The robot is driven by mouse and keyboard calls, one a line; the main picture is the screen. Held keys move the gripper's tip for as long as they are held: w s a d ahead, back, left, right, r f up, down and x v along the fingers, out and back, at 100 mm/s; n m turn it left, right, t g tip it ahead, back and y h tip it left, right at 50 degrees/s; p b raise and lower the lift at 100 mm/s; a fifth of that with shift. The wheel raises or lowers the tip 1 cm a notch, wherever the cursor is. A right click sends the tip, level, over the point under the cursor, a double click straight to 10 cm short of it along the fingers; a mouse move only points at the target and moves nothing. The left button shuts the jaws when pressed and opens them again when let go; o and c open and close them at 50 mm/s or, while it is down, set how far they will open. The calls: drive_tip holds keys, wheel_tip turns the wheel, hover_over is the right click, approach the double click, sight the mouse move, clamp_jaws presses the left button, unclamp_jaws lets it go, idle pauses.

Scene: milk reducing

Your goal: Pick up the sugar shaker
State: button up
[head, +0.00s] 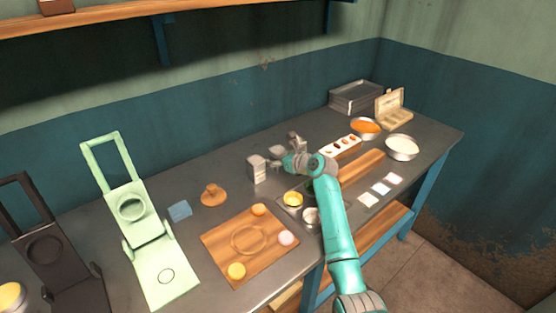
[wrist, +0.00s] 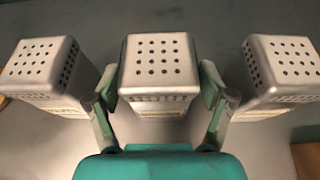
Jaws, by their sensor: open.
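Three grey metal shakers with square, perforated tops stand in a row in the wrist view: a left shaker (wrist: 50,65), a middle shaker (wrist: 158,65) and a right shaker (wrist: 282,68). Their labels are mostly cut off from sight, so I cannot tell which one holds sugar. My gripper (wrist: 160,88) is open, with one finger on each side of the middle shaker. I cannot tell whether the fingers touch it. In the head view my gripper (head: 281,157) is at the row; the nearest shaker (head: 257,170) shows clearly and the others are partly hidden.
The shakers stand on a dark metal table (head: 110,210) against the wall. A wooden board (head: 222,258) with small round items, a brown tamper-like object (head: 213,195) and small bowls (head: 293,200) are nearby. A light green press (head: 145,235) stands at left.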

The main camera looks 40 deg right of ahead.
drive_tip(key=c, duration=1.3)
